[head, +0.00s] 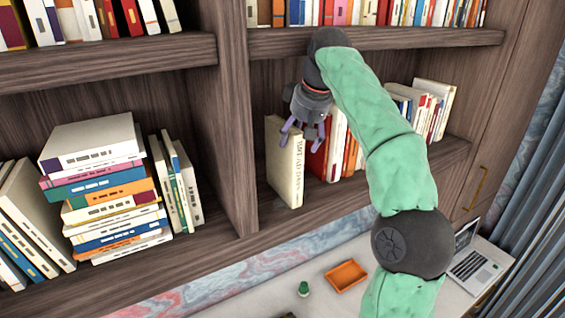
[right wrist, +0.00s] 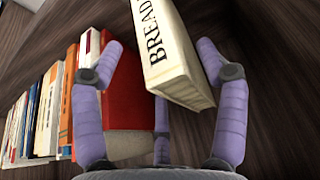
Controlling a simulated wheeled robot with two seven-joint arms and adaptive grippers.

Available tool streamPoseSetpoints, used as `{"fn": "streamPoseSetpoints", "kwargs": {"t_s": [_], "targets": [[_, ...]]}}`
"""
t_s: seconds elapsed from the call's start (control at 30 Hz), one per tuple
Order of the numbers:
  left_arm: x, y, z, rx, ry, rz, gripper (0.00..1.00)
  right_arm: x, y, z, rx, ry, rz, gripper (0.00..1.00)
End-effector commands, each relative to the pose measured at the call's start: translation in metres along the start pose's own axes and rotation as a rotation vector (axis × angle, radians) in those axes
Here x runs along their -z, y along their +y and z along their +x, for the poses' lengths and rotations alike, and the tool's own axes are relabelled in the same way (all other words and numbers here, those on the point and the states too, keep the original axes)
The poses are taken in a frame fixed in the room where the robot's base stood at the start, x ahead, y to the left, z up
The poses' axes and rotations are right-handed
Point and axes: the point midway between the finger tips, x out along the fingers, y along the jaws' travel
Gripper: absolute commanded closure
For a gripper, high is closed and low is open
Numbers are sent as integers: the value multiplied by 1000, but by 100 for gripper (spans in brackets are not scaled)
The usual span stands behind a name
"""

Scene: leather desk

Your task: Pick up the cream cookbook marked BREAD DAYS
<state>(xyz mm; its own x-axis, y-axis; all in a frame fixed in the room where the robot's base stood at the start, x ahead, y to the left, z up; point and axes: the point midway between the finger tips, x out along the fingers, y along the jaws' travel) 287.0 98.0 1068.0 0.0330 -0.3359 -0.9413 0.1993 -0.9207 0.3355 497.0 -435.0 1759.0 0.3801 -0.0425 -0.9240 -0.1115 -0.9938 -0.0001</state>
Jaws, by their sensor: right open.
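The cream cookbook marked BREAD DAYS (head: 286,170) stands upright on the middle shelf, at the left end of a row beside the vertical divider. In the right wrist view the cookbook (right wrist: 176,62) shows its spine with the letters BREAD. My right gripper (head: 303,135) is at the upper part of the cookbook, with purple fingers spread. In the right wrist view the right gripper (right wrist: 165,70) has fingers on both sides of the book, apart from it as far as I can tell. My left gripper is not in view.
A red book (head: 317,160) stands just right of the cookbook, with more books beyond it. The wooden divider (head: 232,130) is close on the left. A shelf board (head: 390,38) runs above. An orange tray (head: 346,275) and a laptop (head: 472,262) lie on the desk below.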

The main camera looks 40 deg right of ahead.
Motion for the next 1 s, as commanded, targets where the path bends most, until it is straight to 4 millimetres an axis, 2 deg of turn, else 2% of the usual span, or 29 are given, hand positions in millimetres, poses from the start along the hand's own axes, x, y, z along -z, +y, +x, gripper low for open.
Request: {"fn": "streamPoseSetpoints", "kwargs": {"t_s": [0.23, 0.57, 0.67, 0.83, 1.0], "targets": [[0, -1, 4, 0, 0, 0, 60, -2, -3, 32, 1, -2, -1, 26], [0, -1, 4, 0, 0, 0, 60, -1, -3, 38, 1, 0, 0, 26], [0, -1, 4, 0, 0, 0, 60, -1, -3, 38, 1, 0, 0, 52], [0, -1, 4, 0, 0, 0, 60, -1, -3, 38, 1, 0, -1, 100], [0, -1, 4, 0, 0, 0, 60, -1, -2, 36, 0, 5, 0, 100]]}}
